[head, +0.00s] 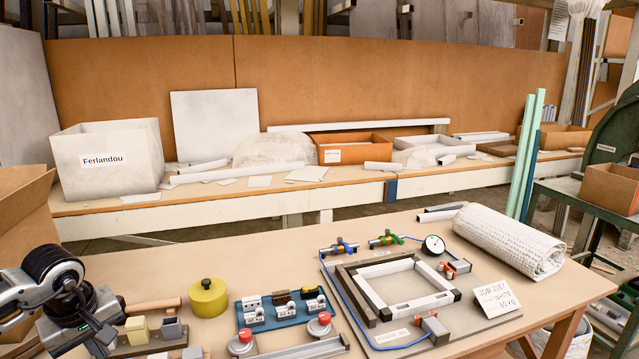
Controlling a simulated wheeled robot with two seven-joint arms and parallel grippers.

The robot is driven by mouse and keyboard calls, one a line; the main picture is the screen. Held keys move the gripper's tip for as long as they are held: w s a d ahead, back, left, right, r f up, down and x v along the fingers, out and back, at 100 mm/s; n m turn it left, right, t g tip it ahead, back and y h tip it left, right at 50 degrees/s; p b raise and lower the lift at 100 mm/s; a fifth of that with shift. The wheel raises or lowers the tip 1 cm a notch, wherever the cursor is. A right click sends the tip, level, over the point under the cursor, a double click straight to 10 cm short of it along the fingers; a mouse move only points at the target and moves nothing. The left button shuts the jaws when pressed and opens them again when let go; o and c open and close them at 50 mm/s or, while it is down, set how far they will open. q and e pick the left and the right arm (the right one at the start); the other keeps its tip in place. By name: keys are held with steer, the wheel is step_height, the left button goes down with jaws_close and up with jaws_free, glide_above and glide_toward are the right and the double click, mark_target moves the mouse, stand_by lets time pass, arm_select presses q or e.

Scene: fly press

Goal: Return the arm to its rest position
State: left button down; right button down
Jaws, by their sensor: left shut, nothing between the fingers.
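My left gripper (104,340) is at the lower left, above the near left edge of the wooden table (190,262). It is shut and empty, next to a small wooden rack holding a yellow block (137,329) and a grey block (172,328). I cannot tell whether it touches the rack. My right gripper is not in view.
A yellow pot (207,299), a blue tray (262,321) with small fittings, red buttons, and a clamped frame fixture (347,272) with a gauge occupy the table. A white roll (509,240) lies at the right. A cardboard box (22,215) stands far left.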

arm_select(q)
steer(key=s+d+f+n+h, duration=0.2)
steer(key=d+f+h, duration=0.15)
steer(key=d, duration=0.65)
steer(key=s+d+f+n+h, duration=0.15)
steer(key=d+h, duration=0.35)
steer(key=d, duration=0.5)
steer(key=s+d+r+n+t+h, duration=0.2)
steer(key=d+n+t+h, duration=0.15)
steer(key=d+n, duration=0.35)
steer(key=s+d+r+n+t+h, duration=0.25)
steer(key=d+n+h, duration=0.3)
steer(key=n, duration=0.45)
steer(key=s+a+f+m+y, duration=0.3)
steer(key=f+m+y, duration=0.1)
steer(key=m, duration=0.7)
steer(key=s+a+f+m+t+y, duration=0.1)
steer(key=s+a+f+m+y, duration=0.2)
steer(key=f+m, duration=0.4)
steer(key=s+a+f+m+y, duration=0.3)
steer(key=s+f+m+y, duration=0.2)
steer(key=m, duration=1)
steer(key=shift+s+a+f+t+y, duration=0.15)
steer(key=shift+a+f+t+y, duration=0.3)
steer(key=shift+y, duration=0.4)
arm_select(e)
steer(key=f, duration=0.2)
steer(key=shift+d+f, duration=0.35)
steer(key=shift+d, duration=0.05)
